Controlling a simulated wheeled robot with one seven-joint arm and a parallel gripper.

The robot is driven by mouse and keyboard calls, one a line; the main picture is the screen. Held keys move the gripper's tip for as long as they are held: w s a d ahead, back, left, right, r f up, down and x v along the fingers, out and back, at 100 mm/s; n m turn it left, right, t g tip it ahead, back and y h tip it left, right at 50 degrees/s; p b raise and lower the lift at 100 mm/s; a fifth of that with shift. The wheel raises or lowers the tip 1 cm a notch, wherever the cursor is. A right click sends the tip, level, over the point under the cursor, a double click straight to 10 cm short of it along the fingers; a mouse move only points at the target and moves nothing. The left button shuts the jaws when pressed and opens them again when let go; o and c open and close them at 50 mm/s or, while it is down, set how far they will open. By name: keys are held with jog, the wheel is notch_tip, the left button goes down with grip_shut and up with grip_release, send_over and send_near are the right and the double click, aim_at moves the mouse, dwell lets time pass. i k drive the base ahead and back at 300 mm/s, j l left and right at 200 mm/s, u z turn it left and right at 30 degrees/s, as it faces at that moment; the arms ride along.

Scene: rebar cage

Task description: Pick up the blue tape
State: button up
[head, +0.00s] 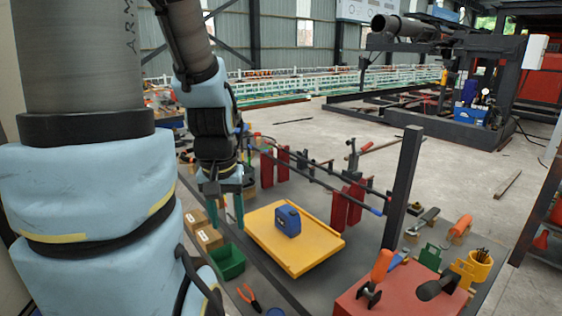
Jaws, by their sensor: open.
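A blue, boxy item (288,220) that looks like a tape measure sits on the yellow tray (318,258), around its middle. A blue round thing (275,312), partly cut off by the bottom edge of the picture, may be a roll of tape; too little shows to tell. My gripper (225,212) points down with its green fingers apart and nothing seen between them. It appears left of the yellow tray and the boxy blue item, near the green bin and cardboard boxes. Its height above the table is hard to judge.
Cardboard boxes (208,238) and a green bin (228,262) stand left of the tray. Orange-handled pliers (249,297) lie in front. A dark upright post (402,190) and rebar bars on red stands (347,203) rise behind and right. A red box (385,300) holds tools at front right.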

aim_at(287, 220)
jog(key=z, duration=1.3)
jog(key=k+j+u, duration=0.1)
jog(key=k+u, duration=0.2)
jog(key=k, duration=0.2)
jog(key=i+u, duration=0.1)
jog(key=u, duration=0.3)
jog(key=i+u, duration=0.15)
jog(key=u, duration=0.25)
jog(key=i+u, duration=0.1)
jog(key=u, duration=0.3)
jog(key=i+u, duration=0.1)
jog(key=u, duration=0.25)
jog(key=i+l, duration=0.1)
jog(key=i+u, duration=0.05)
jog(key=i, duration=0.05)
